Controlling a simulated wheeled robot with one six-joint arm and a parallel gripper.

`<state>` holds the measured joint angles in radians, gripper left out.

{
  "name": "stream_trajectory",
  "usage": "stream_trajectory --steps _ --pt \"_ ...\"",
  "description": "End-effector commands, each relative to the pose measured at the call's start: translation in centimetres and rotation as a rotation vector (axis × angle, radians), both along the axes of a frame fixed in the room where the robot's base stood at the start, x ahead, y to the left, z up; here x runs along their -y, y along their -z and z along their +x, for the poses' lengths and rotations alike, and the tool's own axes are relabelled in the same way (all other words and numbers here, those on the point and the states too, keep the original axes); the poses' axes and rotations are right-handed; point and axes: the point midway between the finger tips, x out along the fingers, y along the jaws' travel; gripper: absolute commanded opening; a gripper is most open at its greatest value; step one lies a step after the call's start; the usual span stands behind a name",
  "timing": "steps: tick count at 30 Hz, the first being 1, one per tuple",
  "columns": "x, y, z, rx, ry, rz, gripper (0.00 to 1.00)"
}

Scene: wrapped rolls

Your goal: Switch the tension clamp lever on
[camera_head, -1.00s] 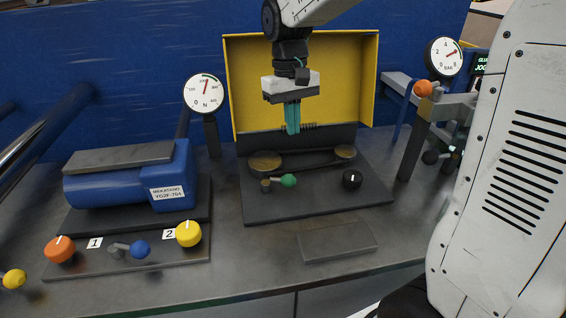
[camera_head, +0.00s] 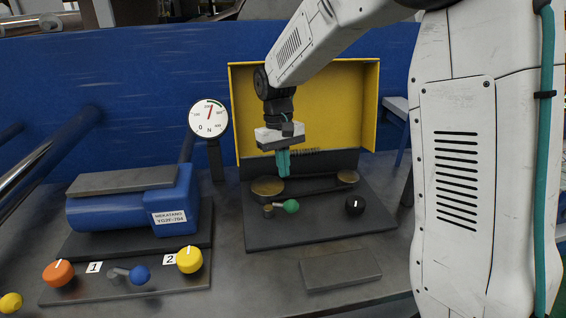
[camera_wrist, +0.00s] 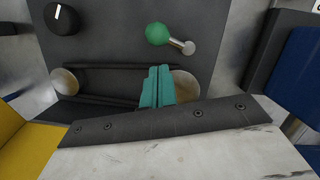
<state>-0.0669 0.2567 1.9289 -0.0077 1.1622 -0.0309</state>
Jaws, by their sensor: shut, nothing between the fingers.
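A small lever with a green ball knob (camera_head: 291,206) sits on the dark plate in front of the yellow guard; its short metal pivot is at the left of the knob. The green knob also shows in the wrist view (camera_wrist: 158,34), with its metal pivot to the right. I cannot read a label on it. My gripper (camera_head: 283,175) has teal fingers that are shut and empty. It hangs pointing down above the belt and pulleys, behind the green lever and apart from it. The fingers also show in the wrist view (camera_wrist: 157,88).
A black knob (camera_head: 355,205) is right of the green lever. Two brass pulleys with a belt lie behind, under the yellow guard (camera_head: 330,100). At left are a blue motor (camera_head: 135,210), an orange knob (camera_head: 58,273), a blue-ball lever (camera_head: 140,274) and a yellow knob (camera_head: 190,259).

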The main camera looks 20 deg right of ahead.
Motion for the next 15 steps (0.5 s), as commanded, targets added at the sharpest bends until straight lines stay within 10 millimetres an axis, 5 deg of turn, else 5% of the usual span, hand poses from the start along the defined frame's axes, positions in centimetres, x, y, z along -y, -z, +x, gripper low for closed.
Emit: stream_trajectory --steps 6,15 --pt "0.1 3.9 -0.9 -0.003 0.0 0.0 0.0" --pt "0.1 6.2 -1.3 0.0 0.0 0.0 0.0"
